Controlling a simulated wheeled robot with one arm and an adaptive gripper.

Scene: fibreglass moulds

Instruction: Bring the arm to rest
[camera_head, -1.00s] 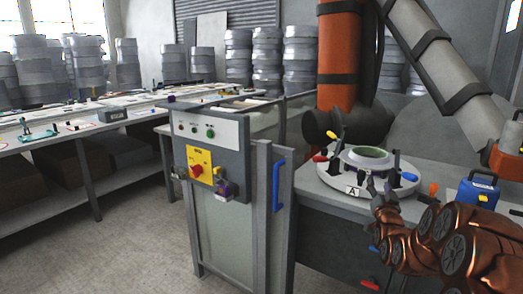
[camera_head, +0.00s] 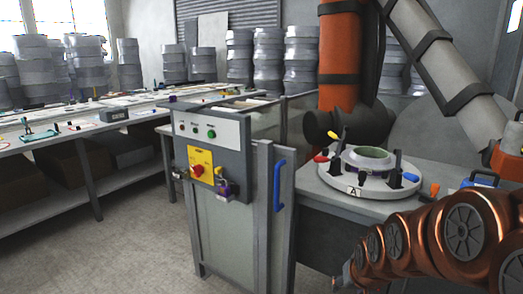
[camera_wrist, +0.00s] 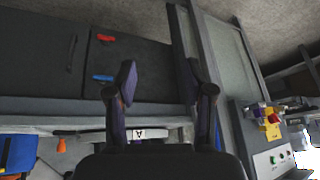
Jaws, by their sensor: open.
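My arm, with copper-coloured links (camera_head: 430,240), reaches in from the right edge of the head view. Its end is low in front of the workbench, near the bottom edge. My gripper (camera_wrist: 158,78) shows in the wrist view with its two dark fingers spread apart and nothing between them. In that view the bench front and dark panels with a red handle (camera_wrist: 106,38) and a blue handle (camera_wrist: 102,77) lie beyond the fingers. The gripper appears clear of them, though the exact gap cannot be told. In the head view the fingers are mostly hidden by my arm.
A round mould fixture (camera_head: 368,172) marked A stands on the bench behind my arm. A control cabinet (camera_head: 211,150) with a blue handle (camera_head: 279,186) stands left of it. A blue case (camera_head: 480,180) is partly hidden by my arm. The floor (camera_head: 110,245) at left is clear.

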